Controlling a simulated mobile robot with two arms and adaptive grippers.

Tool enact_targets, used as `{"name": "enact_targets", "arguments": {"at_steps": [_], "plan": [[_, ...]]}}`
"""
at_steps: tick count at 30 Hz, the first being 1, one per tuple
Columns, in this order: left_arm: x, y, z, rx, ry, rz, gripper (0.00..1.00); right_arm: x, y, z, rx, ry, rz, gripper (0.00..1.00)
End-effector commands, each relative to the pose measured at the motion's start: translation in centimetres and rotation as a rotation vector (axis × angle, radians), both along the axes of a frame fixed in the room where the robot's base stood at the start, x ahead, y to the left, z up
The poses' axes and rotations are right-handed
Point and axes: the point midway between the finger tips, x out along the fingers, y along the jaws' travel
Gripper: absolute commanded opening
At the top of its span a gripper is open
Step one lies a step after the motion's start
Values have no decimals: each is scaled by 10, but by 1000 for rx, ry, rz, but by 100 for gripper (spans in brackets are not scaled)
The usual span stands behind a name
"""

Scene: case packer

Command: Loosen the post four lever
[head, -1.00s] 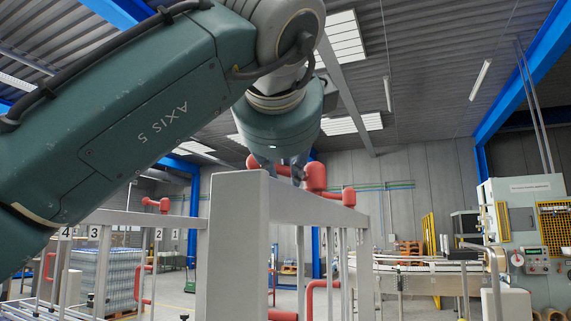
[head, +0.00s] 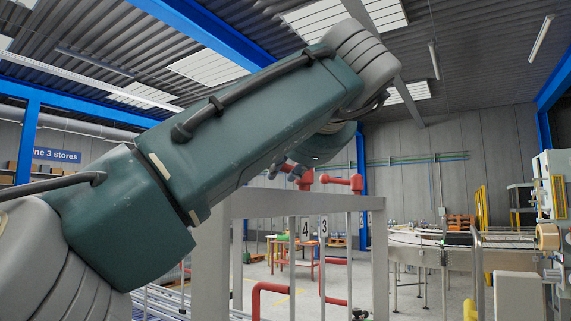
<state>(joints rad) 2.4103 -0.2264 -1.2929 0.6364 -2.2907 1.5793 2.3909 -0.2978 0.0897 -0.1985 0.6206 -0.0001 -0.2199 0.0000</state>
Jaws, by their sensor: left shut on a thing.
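My left gripper (head: 289,167) is at the top of the grey frame, partly hidden behind my own arm. It is shut on a red lever (head: 304,178), of which only part shows beside the fingers. A second red lever (head: 342,180) sticks out just to the right, apart from the gripper. My right gripper is out of view.
The grey frame (head: 290,204) stands close in front, with a thick upright (head: 380,262) at its right. A red bent handle (head: 272,290) sits low inside it. A conveyor (head: 430,243) and machine cabinet lie to the right. Open floor shows behind the frame.

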Motion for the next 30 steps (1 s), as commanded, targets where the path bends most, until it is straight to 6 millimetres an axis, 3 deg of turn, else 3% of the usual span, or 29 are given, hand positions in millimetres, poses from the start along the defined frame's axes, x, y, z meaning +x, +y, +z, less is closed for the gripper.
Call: {"name": "enact_targets", "arguments": {"at_steps": [8,9,12,23,30], "plan": [[0,-2,-2,-1,2,-4,0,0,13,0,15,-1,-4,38],[0,-2,-2,-1,2,-4,23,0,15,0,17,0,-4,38],[0,-2,-1,-1,2,-4,41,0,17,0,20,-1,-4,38],[-4,-2,1,-1,0,-2,41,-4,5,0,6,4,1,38],[-42,-11,13,2,-4,-4,41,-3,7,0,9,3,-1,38]]}}
